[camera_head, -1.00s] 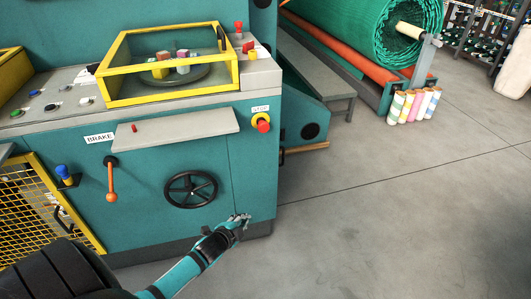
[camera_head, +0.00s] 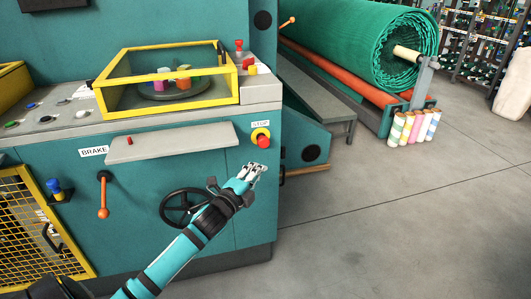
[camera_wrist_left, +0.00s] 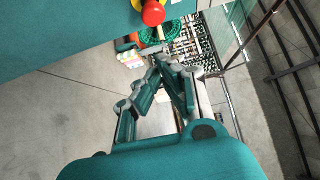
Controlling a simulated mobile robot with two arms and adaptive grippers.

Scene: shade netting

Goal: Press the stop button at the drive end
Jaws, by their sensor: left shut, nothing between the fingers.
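The red stop button (camera_head: 263,141) sits on a yellow round base under the STOP label (camera_head: 261,123), on the right end of the teal machine's front. In the left wrist view the button (camera_wrist_left: 153,13) shows at the top, above the fingertips. My left gripper (camera_head: 258,168) is shut and empty, a little below the button in the head view and apart from it. Its fingers (camera_wrist_left: 165,58) come together at the tips in the wrist view. My right gripper is not in view.
A grey ledge (camera_head: 172,145), a black handwheel (camera_head: 182,208) and an orange brake lever (camera_head: 103,200) are on the machine front left of the button. A yellow-framed guard box (camera_head: 165,98) stands on top. Open floor (camera_head: 390,230) lies to the right.

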